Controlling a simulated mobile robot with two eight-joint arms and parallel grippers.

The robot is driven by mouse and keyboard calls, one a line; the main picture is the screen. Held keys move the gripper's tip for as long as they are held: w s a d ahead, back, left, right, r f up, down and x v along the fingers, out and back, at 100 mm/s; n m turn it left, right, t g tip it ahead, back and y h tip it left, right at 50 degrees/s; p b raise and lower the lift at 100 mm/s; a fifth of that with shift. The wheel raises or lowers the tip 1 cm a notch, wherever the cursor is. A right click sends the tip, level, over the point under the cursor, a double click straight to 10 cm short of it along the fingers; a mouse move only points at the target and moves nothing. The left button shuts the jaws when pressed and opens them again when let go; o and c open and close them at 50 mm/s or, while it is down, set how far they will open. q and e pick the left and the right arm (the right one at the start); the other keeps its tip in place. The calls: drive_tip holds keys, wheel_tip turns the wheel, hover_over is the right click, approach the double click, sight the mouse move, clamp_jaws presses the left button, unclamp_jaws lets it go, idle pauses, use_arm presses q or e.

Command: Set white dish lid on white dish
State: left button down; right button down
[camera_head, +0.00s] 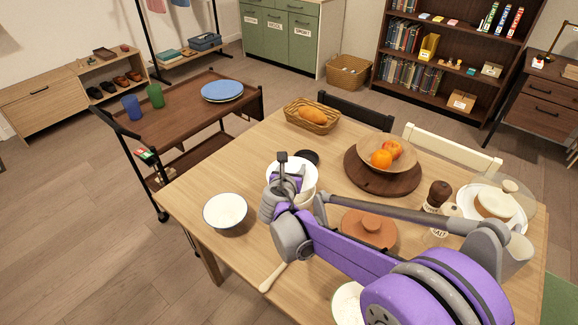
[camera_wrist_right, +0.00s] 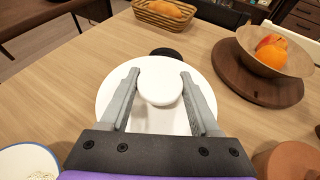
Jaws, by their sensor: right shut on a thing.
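The white dish lid (camera_wrist_right: 110,98) is round with a white knob. My right gripper (camera_wrist_right: 160,82) is shut on the knob, one finger on each side. In the head view the lid (camera_head: 307,172) lies under the right gripper (camera_head: 287,182), near the middle of the wooden table. White ware showing just below the lid looks like the white dish (camera_head: 309,197). My gripper and the lid hide most of it, and I cannot tell whether the lid touches it. My left gripper is not in view.
A blue-rimmed white bowl (camera_head: 225,211) stands left of the gripper. A terracotta lidded dish (camera_head: 369,229), a wooden board (camera_head: 357,181) with a fruit bowl (camera_head: 373,150), and a bread basket (camera_head: 311,115) are nearby. A small black round thing (camera_head: 308,157) sits just behind the lid.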

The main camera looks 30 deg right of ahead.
drive_tip(key=shift+f+b, duration=1.2)
drive_tip(key=shift+f, duration=0.9)
drive_tip(key=shift+f+b, duration=0.4)
drive_tip(key=shift+f, duration=0.15)
drive_tip(key=shift+c, duration=2)
unclamp_jaws()
drive_tip(key=p+v, duration=0.4)
drive_tip(key=v, duration=0.7)
drive_tip(key=s+a+r+m+g+y+p, duration=0.1)
drive_tip(key=s+a+m+y+p, duration=0.1)
drive_tip(key=s+m, duration=0.5)
drive_tip(key=s+a+r+m+g+y+p, duration=0.2)
drive_tip(key=s+m, duration=0.5)
drive_tip(key=m, duration=0.4)
drive_tip(key=s+a+r+m+g+y+p, duration=0.2)
drive_tip(key=s+a+m+y+p, duration=0.2)
drive_tip(key=m, duration=0.5)
drive_tip(key=s+p, duration=0.2)
drive_tip(key=s, duration=0.1)
drive_tip(key=shift+a+r+m+y+p, duration=0.2)
drive_tip(key=shift+m+y+p, duration=0.1)
drive_tip(key=shift+m+y, duration=0.1)
